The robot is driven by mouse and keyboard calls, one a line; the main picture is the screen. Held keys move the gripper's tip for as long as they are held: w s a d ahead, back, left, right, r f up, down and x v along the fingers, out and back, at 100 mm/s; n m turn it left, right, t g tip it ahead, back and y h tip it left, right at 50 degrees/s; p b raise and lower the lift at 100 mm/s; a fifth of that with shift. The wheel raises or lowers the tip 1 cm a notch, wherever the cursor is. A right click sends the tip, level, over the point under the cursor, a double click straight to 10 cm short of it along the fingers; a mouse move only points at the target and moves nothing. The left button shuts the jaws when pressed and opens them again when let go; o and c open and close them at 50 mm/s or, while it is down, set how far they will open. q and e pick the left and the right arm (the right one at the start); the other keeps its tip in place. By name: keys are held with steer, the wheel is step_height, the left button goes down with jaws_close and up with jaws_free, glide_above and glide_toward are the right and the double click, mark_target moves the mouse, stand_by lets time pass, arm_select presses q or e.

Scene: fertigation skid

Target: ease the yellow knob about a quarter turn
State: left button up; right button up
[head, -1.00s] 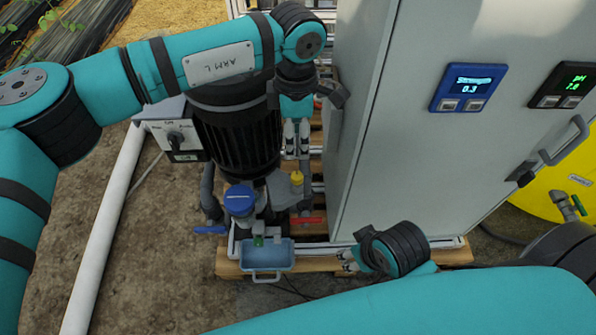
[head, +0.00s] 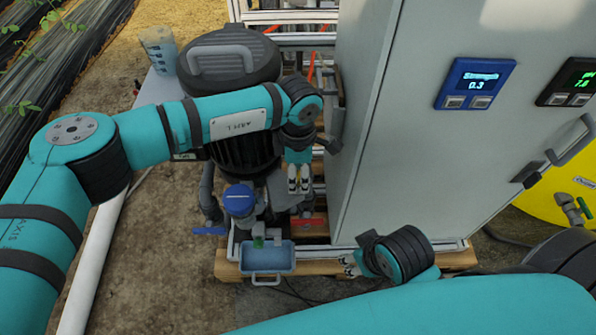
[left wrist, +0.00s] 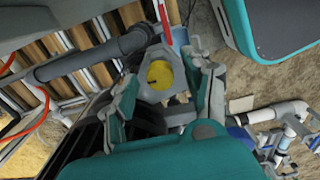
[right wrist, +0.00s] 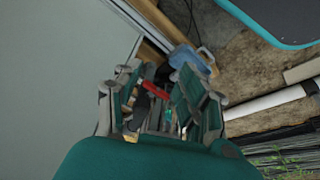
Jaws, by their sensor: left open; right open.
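The yellow knob (left wrist: 160,74) shows in the left wrist view on a grey valve body, between the two fingers of my left gripper. The fingers stand apart, with visible gaps beside the knob. In the head view my left gripper (head: 299,180) points down over the knob's spot and hides the knob. My right gripper (head: 348,265) is open and empty, low in front of the cabinet, to the right of the blue tray. In the right wrist view a red lever (right wrist: 153,89) shows beyond its fingers.
The grey cabinet (head: 385,150) stands close to the right of my left gripper. A blue-capped filter (head: 239,199), a blue tray (head: 267,257) and a red lever (head: 312,223) sit near the knob's place. The black tank or motor (head: 232,60) stands behind. Bare soil lies left.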

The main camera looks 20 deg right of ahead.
arm_select(q)
jaws_close()
